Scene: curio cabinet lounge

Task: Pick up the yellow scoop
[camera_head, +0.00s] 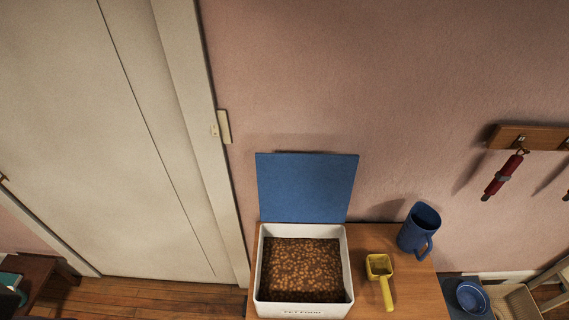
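The yellow scoop (379,267) lies on the wooden table (407,290), right of the pet food box. Its square cup is toward the wall and its handle points toward the bottom of the picture. The white box (350,283) holds brown kibble (300,268), and its blue lid (306,187) stands open against the wall. Neither of my grippers shows in the head view.
A blue jug (418,230) stands on the table behind and right of the scoop. A blue bowl (471,297) sits lower, right of the table. A wooden rack (528,138) with a hanging red item (502,177) is on the pink wall. A door stands left.

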